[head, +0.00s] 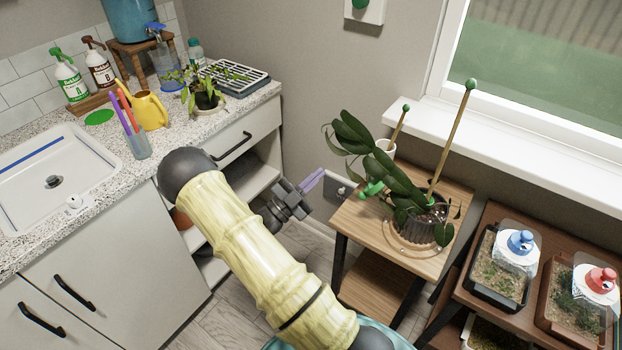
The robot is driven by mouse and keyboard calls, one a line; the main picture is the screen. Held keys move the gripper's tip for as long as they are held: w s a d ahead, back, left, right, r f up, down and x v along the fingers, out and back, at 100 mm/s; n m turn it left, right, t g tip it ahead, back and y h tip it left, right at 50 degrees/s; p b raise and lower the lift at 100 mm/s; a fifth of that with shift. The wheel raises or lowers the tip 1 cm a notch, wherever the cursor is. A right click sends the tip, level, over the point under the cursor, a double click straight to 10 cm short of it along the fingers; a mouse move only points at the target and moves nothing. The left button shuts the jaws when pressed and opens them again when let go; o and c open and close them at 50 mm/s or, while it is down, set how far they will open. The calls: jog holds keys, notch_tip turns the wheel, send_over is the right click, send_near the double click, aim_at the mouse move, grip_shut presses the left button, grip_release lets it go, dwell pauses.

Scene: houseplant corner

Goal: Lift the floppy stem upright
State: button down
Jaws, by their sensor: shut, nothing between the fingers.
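A leafy plant (392,172) grows from a dark ribbed pot (428,232) on a small wooden table. Its main stem leans far to the left, with large dark leaves over the table's back left part. A tall wooden stake (453,132) with a green ball on top stands in the pot, right of the leaning stem and apart from its upper leaves. A green clip-like piece (374,188) shows among the lower leaves. My gripper (316,176), with purple fingers, is shut and empty, left of the plant and apart from it.
The wooden table (350,222) has a bare front left part. A shelf with covered seed trays (500,268) is at right. The counter with sink (50,180) and another potted plant (204,98) is at left.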

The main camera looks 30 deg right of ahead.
jog(key=p+x, duration=0.1)
jog(key=x, duration=0.9)
jog(key=shift+p, duration=0.3)
jog(key=shift+d+r, duration=0.2)
